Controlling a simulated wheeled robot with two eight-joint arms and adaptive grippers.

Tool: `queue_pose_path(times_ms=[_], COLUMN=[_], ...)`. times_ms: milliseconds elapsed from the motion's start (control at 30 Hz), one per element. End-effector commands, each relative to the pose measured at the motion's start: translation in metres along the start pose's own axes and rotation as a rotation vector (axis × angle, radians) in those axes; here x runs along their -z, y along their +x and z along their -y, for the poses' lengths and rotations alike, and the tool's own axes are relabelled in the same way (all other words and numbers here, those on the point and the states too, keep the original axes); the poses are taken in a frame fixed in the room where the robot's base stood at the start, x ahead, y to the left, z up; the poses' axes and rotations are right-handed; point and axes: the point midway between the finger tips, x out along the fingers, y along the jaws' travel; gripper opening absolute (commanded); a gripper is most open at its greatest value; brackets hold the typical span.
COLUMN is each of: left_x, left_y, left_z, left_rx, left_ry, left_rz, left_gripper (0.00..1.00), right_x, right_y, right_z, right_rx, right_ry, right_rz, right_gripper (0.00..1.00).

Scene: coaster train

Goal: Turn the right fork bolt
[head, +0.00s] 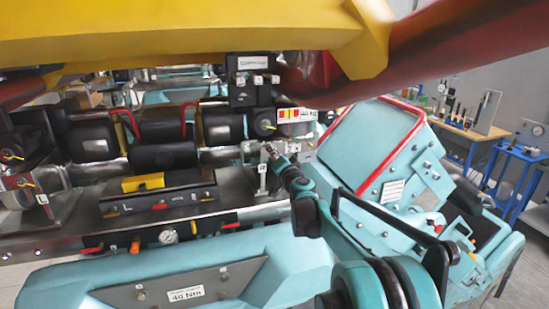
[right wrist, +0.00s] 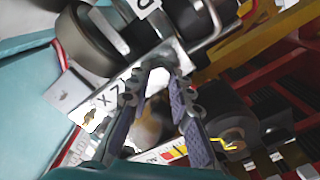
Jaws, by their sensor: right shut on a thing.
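My right gripper (head: 271,151) reaches up from the lower right in the head view, its fingertips at the metal fork bracket on the right side of the assembly. A small white tag (head: 262,168) hangs just below the fingertips. In the right wrist view, the two fingers of this gripper (right wrist: 168,72) stand either side of a pale metal part, shut on what appears to be the right fork bolt. The bolt itself is mostly hidden by the fingers, so its turn angle cannot be told. My left gripper is not in view.
A yellow beam (head: 180,35) and a red tube (head: 450,45) hang close overhead. Black rollers (head: 165,157) lie left of the gripper. A teal seat shell (head: 375,145) stands to the right. A teal cover with a "40 Nm" plate (head: 186,294) fills the lower front.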

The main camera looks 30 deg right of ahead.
Motion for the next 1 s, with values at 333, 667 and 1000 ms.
queue_pose_path(times_ms=[333, 667, 1000], left_x=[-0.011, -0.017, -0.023], left_y=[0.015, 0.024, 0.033], left_z=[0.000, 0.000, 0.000], left_rx=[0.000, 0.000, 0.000], left_ry=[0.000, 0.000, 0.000], left_rz=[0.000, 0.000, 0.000], left_gripper=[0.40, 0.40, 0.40], right_x=[-0.001, -0.001, -0.001], right_y=[0.000, 0.000, 0.000], right_z=[-0.002, -0.002, -0.003], right_rx=[-0.001, -0.001, 0.000], right_ry=[0.327, 0.640, 0.962], right_rz=[-0.001, -0.001, -0.001], right_gripper=[0.00, 0.00, 0.00])
